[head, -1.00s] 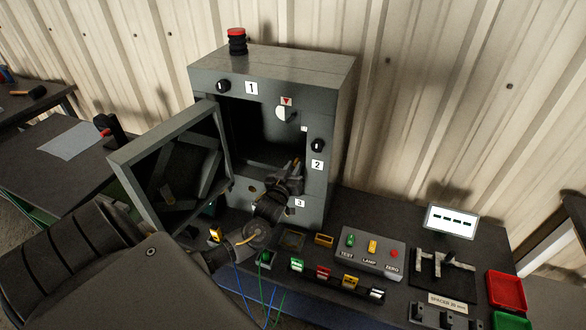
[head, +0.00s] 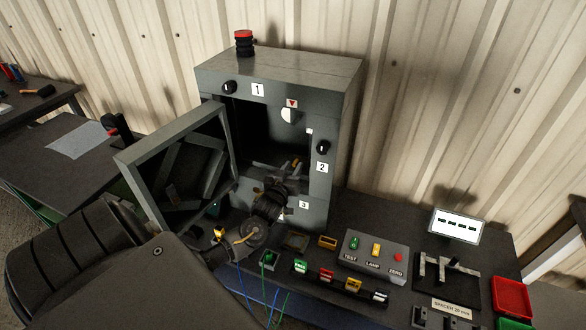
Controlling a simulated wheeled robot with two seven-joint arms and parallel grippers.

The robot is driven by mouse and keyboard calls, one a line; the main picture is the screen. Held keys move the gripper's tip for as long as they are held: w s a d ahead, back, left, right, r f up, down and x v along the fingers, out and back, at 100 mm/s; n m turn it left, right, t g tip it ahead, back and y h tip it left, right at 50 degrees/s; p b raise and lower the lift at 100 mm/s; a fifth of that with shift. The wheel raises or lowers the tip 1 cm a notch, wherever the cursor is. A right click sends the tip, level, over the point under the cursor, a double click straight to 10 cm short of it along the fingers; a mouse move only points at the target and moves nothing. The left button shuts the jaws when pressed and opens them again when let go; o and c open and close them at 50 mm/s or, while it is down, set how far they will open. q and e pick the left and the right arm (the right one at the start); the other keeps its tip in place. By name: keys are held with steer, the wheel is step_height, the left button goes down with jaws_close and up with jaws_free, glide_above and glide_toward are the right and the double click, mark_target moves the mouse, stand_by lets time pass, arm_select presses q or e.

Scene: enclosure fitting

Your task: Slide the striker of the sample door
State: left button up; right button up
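The grey enclosure (head: 335,95) stands on the bench with its sample door (head: 170,135) swung open to the left. The opening is dark inside. A small white piece (head: 309,131) sits at the right edge of the opening; I cannot tell whether it is the striker. My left gripper (head: 295,163) is at the lower right of the opening, in front of the dark interior and left of label 2. Its fingers are small and dark here, so whether they are apart or hold anything is unclear. My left forearm hides the lower front of the enclosure. My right gripper is out of view.
Black knobs (head: 323,147) and a half-white dial (head: 291,116) are on the front. A red-topped button (head: 244,42) stands on top. A control box (head: 376,256), colored connectors, a spacer rack (head: 447,277) and a red tray (head: 513,297) fill the bench at right. Loose wires hang in front.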

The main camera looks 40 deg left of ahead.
arm_select(q)
steer(key=shift+o, duration=0.2)
steer(key=shift+s, duration=0.1)
steer(key=shift+s+d+f, duration=0.15)
steer(key=shift+s, duration=0.2)
steer(key=b+v, duration=0.2)
steer(key=v, duration=0.7)
steer(key=shift+s, duration=0.4)
steer(key=shift+d, duration=0.15)
